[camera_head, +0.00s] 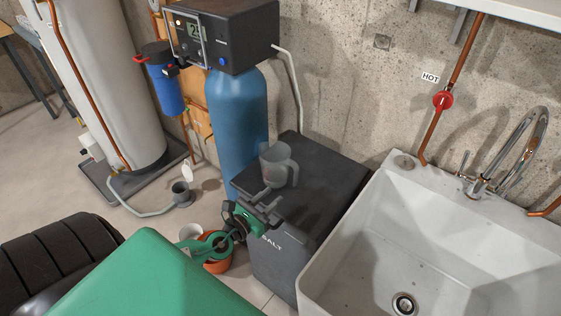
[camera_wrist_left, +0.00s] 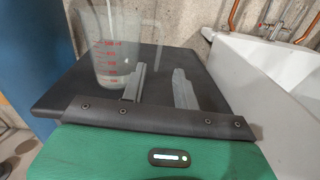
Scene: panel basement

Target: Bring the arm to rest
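My left gripper (camera_head: 266,198) is over the near left part of the dark salt bin's lid (camera_head: 318,180). Its two grey fingers stand apart with nothing between them, as the left wrist view also shows (camera_wrist_left: 160,78). A clear measuring jug (camera_head: 277,166) stands upright on the lid just beyond the fingertips. In the left wrist view the jug (camera_wrist_left: 112,50) has red markings and is partly behind the left finger; I cannot tell whether they touch. My right gripper is not in view.
A white sink (camera_head: 350,235) with a chrome faucet (camera_head: 508,150) is right of the bin. A blue tank (camera_head: 237,115) with a black control head stands behind left. The lid's right side is clear.

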